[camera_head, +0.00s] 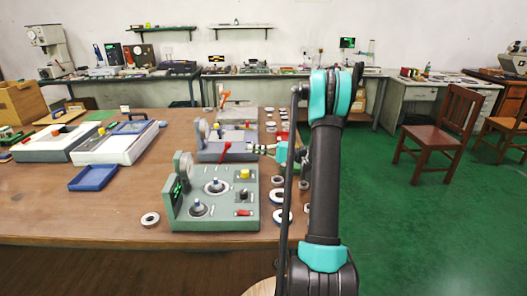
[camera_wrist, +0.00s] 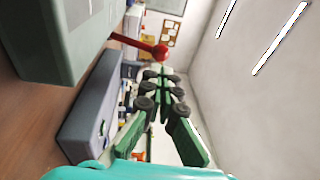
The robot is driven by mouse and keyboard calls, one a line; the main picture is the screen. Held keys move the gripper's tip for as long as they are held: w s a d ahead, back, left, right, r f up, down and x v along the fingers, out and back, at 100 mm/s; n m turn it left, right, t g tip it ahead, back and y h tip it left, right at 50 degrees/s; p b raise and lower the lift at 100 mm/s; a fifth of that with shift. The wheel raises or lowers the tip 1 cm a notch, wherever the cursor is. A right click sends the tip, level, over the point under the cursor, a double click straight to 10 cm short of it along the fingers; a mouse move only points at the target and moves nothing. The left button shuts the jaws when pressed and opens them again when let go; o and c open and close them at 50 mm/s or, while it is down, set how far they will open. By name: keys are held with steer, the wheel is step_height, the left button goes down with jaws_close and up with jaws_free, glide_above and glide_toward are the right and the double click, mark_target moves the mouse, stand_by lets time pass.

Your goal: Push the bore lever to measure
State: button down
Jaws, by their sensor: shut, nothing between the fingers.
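A red lever (camera_head: 224,150) with a round knob stands between the green gauge station (camera_head: 213,221) and the grey station (camera_head: 228,137) behind it. I cannot tell which station it joins. The red lever also shows in the wrist view (camera_wrist: 140,45), its knob close to my fingertips in the picture. An orange lever (camera_head: 224,97) rises farther back. No label shows which lever is the bore lever. My gripper (camera_head: 258,148) is shut and empty, right of the red lever, pointing left in the head view. Its fingers show in the wrist view (camera_wrist: 162,72); contact with the knob is unclear.
Several bearing rings (camera_head: 150,219) lie on the wooden table (camera_head: 120,206), many along its right edge near my arm. A blue tray (camera_head: 93,177) and white-and-blue stations (camera_head: 119,145) stand at left. The table's front left is clear.

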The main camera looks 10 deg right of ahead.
mark_target(230, 144)
steer(key=x, duration=0.6)
steer(key=shift+a, duration=0.35)
steer(key=shift+w, duration=0.1)
steer(key=shift+a+r, duration=0.1)
steer(key=shift+w+a+r+h, duration=0.1)
steer(key=shift+a+r+h, duration=0.15)
steer(key=shift+r+h, duration=0.05)
steer(key=shift+a, duration=0.1)
steer(key=shift+a+r+g+h, duration=0.4)
steer(key=shift+a+r+h, duration=0.1)
steer(key=shift+h, duration=0.1)
steer(key=w+a+r+n+g+h, duration=0.1)
steer(key=w+a+r+h, duration=0.1)
steer(key=a+h, duration=0.4)
steer(key=shift+a+g+h, duration=0.4)
steer(key=shift+a, duration=1.6)
